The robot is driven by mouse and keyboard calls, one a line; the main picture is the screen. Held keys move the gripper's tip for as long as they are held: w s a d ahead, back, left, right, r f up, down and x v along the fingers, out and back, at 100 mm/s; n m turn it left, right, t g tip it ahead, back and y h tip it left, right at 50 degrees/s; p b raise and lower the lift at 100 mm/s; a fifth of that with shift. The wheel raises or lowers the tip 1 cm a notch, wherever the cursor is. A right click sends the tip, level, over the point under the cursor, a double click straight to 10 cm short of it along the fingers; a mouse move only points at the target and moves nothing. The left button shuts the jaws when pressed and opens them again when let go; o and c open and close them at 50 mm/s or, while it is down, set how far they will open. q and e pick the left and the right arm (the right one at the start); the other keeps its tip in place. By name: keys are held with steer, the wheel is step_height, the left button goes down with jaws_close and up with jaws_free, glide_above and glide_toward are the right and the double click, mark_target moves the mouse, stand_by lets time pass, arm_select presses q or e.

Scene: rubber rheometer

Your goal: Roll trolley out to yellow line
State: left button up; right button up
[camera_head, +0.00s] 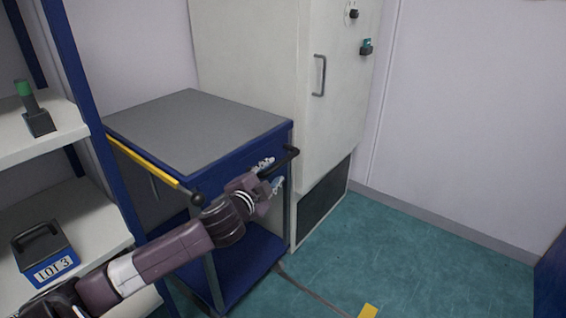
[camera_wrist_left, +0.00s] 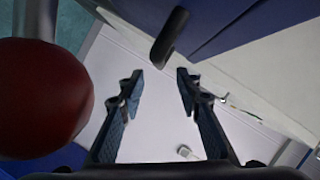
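The trolley is a blue cart with a grey top (camera_head: 200,128) and a lower blue shelf. It stands in the corner beside a tall white cabinet. A black handle end (camera_head: 291,151) sticks out at its front right corner, and a black knob (camera_head: 198,199) shows at its front left. My left gripper (camera_head: 270,176) is at the trolley's front side, by the handle. In the left wrist view its two fingers (camera_wrist_left: 160,84) are apart with nothing between them. A black bar end (camera_wrist_left: 171,37) shows beyond the fingertips. A yellow floor mark (camera_head: 368,311) lies at the bottom edge. My right gripper is not in view.
A tall white cabinet (camera_head: 335,130) stands right of the trolley. A blue-framed shelf (camera_head: 95,120) at left carries a LOT 3 box (camera_head: 43,255) and a green-topped tool (camera_head: 34,108). A dark cable lies on the floor. Green floor (camera_head: 430,260) at right is clear.

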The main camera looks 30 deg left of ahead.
mark_target(280, 165)
arm_select(q)
steer(key=b+x, duration=0.1)
steer(key=x, duration=0.7)
steer(key=shift+f, duration=0.1)
steer(key=shift+w+a+f, duration=0.15)
steer(key=shift+w, duration=0.45)
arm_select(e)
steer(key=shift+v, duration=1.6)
arm_select(q)
jaws_close()
